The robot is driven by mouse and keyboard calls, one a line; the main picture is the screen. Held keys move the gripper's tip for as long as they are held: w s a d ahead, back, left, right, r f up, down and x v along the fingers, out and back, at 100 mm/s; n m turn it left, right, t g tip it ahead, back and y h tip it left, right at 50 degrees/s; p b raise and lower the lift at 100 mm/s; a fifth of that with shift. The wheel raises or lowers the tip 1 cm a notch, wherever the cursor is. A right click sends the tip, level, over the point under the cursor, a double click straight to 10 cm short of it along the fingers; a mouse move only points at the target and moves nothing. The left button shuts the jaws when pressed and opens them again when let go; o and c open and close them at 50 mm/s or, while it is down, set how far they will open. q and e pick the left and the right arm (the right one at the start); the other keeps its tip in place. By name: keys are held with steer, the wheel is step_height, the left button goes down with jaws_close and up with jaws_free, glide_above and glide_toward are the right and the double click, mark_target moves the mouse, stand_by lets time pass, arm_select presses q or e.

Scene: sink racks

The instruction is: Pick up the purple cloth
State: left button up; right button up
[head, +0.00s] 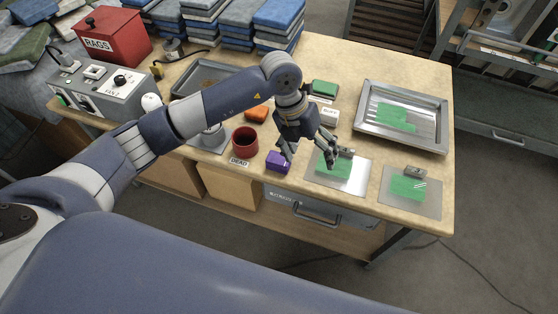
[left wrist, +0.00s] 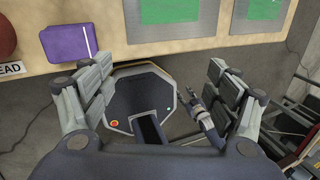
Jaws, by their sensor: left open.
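The purple cloth (head: 278,162) is a small folded block near the front edge of the bench. In the left wrist view, the purple cloth (left wrist: 66,43) lies at the upper left, beyond the left finger. My left gripper (head: 309,154) is open and empty, over the bench's front edge, just right of the cloth. In the wrist view the spread fingers of my left gripper (left wrist: 150,78) have the floor and my base between them, not the cloth. What seems to be my right gripper (left wrist: 190,95) shows small and low; its jaw state is unclear.
A red cup (head: 245,143) and a DEAD label (head: 239,162) are left of the cloth. An orange block (head: 257,113) lies behind. A grey mat (head: 350,182) with a green piece is to the right, and a metal tray (head: 437,135) stands farther right.

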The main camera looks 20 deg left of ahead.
arm_select(q)
steer(key=a+y, duration=0.1)
steer(key=a, duration=0.1)
steer(key=w+a+y, duration=0.1)
steer(key=a, duration=0.2)
steer(key=w+a+n+y, duration=0.1)
steer(key=a, duration=0.2)
steer(key=shift+w+a+y, duration=0.1)
steer(key=shift+a+y, duration=0.05)
steer(key=shift+y, duration=0.15)
glide_above(279, 158)
steer(key=f, duration=0.4)
steer(key=shift+s+f+p, duration=0.2)
steer(key=shift+f+p, duration=0.1)
steer(key=shift+p, duration=0.05)
steer(key=f, duration=0.2)
steer(key=f+p, duration=0.1)
steer(key=f, duration=0.1)
steer(key=shift+w+f, duration=0.2)
steer(key=shift+f, duration=0.75)
steer(key=c, duration=1)
